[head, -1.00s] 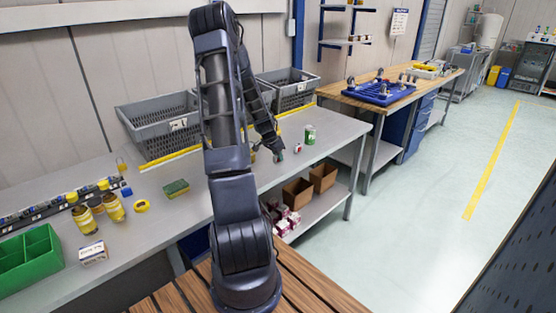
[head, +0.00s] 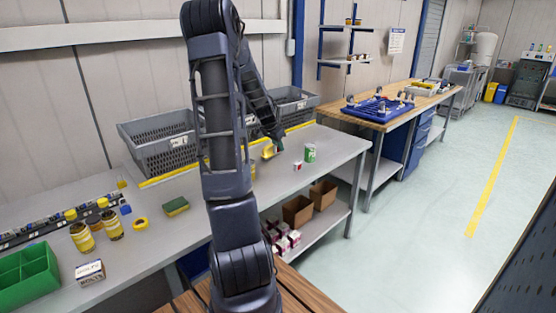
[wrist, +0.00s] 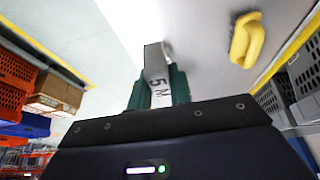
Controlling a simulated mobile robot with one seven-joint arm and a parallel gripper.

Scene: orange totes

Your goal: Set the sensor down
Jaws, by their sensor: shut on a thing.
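My gripper (wrist: 158,90) has teal fingers closed on a small grey block with dark marks, which I take to be the sensor (wrist: 156,62). The sensor points away from the wrist, with the grey bench top beyond it in the wrist view; whether it touches the bench is unclear. In the head view my gripper (head: 277,141) is small and dark, over the right part of the grey bench (head: 338,146). The sensor cannot be made out there.
A yellow object (head: 268,151) lies near my gripper; it also shows in the wrist view (wrist: 245,38). A small red-white can (head: 298,166) and a green can (head: 310,153) stand to the right. Grey crates (head: 160,146) line the back. The bench front has some bare room.

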